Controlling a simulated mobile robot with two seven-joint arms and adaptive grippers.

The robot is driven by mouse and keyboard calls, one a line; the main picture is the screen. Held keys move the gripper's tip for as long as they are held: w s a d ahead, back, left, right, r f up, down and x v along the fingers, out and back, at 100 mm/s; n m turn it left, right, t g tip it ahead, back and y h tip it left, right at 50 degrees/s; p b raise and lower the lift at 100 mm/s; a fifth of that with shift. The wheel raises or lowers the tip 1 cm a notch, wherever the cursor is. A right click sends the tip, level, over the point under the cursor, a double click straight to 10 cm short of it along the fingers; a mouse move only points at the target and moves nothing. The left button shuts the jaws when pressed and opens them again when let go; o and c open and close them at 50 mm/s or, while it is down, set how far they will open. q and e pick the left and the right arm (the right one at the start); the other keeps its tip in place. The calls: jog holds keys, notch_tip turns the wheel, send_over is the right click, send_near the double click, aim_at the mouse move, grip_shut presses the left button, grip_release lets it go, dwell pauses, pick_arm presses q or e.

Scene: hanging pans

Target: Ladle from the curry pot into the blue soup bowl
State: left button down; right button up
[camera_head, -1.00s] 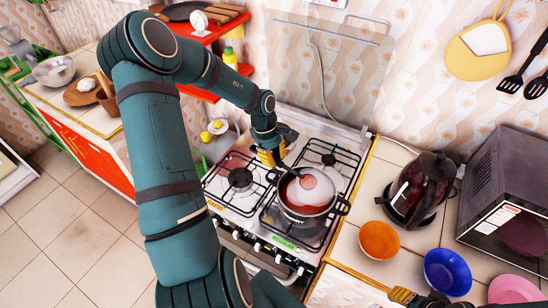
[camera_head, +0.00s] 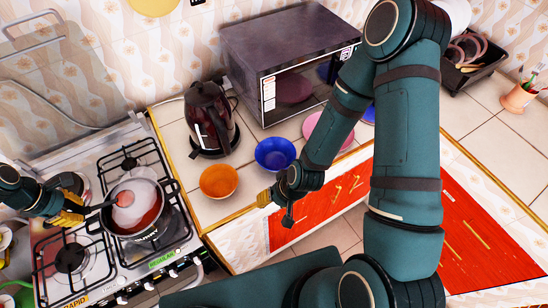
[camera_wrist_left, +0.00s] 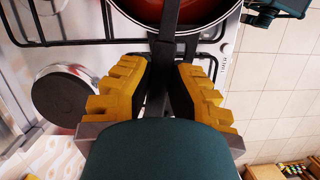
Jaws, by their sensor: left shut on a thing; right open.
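The curry pot (camera_head: 150,236) stands on the stove with red-brown curry inside. My left gripper (camera_head: 76,208) is at the pot's left side, shut on the dark handle of the ladle (camera_head: 104,204). The handle runs into the pot; the ladle's bowl cannot be made out. In the left wrist view the handle (camera_wrist_left: 160,75) passes between the yellow fingers toward the pot (camera_wrist_left: 200,12). The blue soup bowl (camera_head: 275,153) sits on the counter right of the stove. My right gripper (camera_head: 272,200) is open and empty, near the counter's front edge, below the blue bowl in the picture.
An orange bowl (camera_head: 218,182) stands between the pot and the blue bowl. A dark kettle (camera_head: 208,120) and a microwave (camera_head: 290,60) stand behind. A pink plate (camera_head: 312,124) lies right of the blue bowl, partly behind my right arm.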

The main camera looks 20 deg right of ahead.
pick_arm(q)
jog(key=shift+r, duration=0.15)
jog(key=shift+r, duration=3.4)
jog(key=w+d, duration=0.2)
jog(key=d, duration=1.2)
jog(key=w+d, duration=0.3)
jog(key=d, duration=1.2)
jog(key=w+d, duration=0.2)
jog(key=d, duration=1.2)
jog(key=shift+w+d, duration=0.3)
jog(key=shift+d, duration=0.05)
